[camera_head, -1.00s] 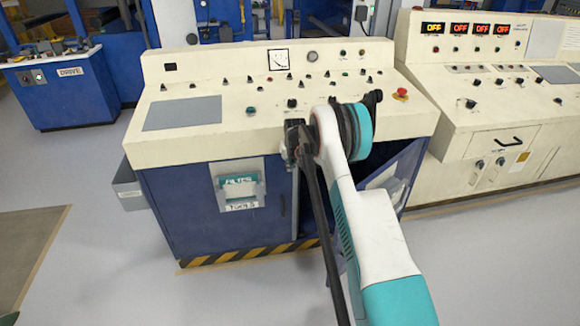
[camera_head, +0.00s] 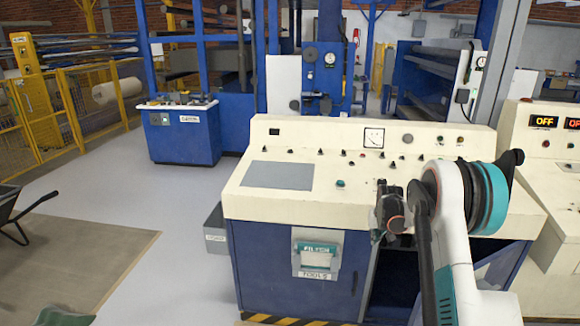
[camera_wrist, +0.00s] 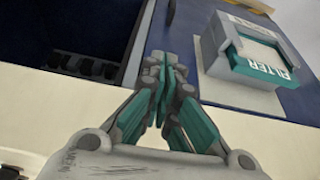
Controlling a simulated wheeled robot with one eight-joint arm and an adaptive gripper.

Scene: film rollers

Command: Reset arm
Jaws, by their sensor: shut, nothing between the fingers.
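My gripper (camera_wrist: 166,78) shows in the wrist view with its teal and grey fingers pressed together and nothing between them. In the head view my arm reaches up from the lower right and bends in front of the cream and blue control console (camera_head: 270,205). I cannot make out the fingertips there. In the wrist view the console's blue front fills the top, with a box marked FILTER (camera_wrist: 252,65) to the right of the fingers. That teal and white box also shows in the head view (camera_head: 318,254), above a TOOLS label.
The console's right cupboard (camera_head: 395,285) stands open beside my arm. A small grey bin (camera_head: 215,235) hangs on its left side. Another cream console (camera_head: 550,245) with OFF displays stands at the right. A wheelbarrow (camera_head: 15,215) stands at the left edge.

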